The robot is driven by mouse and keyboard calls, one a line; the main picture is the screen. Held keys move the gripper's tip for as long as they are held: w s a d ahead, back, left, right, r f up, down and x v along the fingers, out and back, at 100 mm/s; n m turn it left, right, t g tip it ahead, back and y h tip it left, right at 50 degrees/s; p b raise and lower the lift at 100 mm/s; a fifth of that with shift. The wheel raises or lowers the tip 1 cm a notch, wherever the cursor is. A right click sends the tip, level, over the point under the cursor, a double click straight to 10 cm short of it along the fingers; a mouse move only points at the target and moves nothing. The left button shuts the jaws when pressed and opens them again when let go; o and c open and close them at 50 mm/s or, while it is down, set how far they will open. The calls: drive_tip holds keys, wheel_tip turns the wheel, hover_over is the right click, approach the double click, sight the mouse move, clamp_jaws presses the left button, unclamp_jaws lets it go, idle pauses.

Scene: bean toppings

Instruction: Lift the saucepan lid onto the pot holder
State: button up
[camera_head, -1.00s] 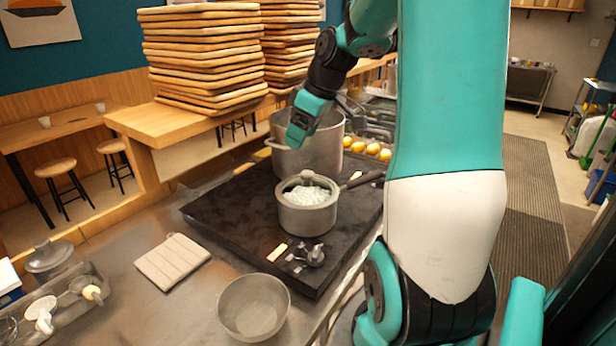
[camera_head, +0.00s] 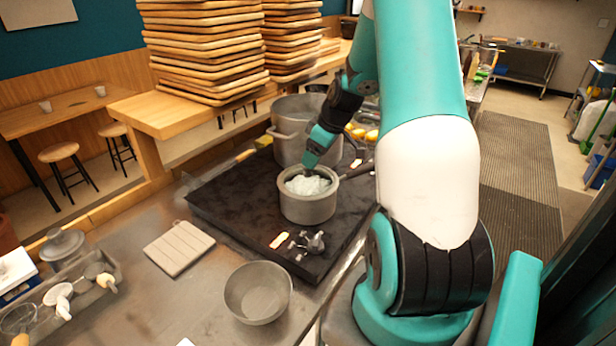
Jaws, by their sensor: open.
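The grey saucepan (camera_head: 308,208) stands on the dark cooktop, with white contents showing at its top. Its lid (camera_head: 301,186) looks like clear glass lying on the rim; its edge is hard to make out. My gripper (camera_head: 309,172) is open, pointing down at the middle of the lid. It hides the lid's knob, and I cannot tell whether the fingers touch it. The pot holder (camera_head: 180,248), a beige quilted square, lies flat and bare on the steel counter, left of the cooktop.
A large pot (camera_head: 292,130) stands just behind the saucepan. An empty metal bowl (camera_head: 258,292) sits on the counter in front. A tray of utensils (camera_head: 70,290) is at the left. Stacked wooden boards (camera_head: 205,50) stand behind. The counter around the pot holder is clear.

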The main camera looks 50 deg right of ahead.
sight(308, 174)
drive_tip(key=p+x, duration=0.1)
drive_tip(key=x, duration=0.1)
drive_tip(key=p+x, duration=0.1)
drive_tip(key=x, duration=0.1)
drive_tip(key=shift+w+d+r, duration=0.1)
drive_tip(key=shift+w, duration=0.2)
drive_tip(key=shift+w+f, duration=0.15)
drive_tip(key=shift+f, duration=0.4)
drive_tip(key=c, duration=1.2)
drive_tip(key=shift+o, duration=0.2)
drive_tip(key=shift+r, duration=0.1)
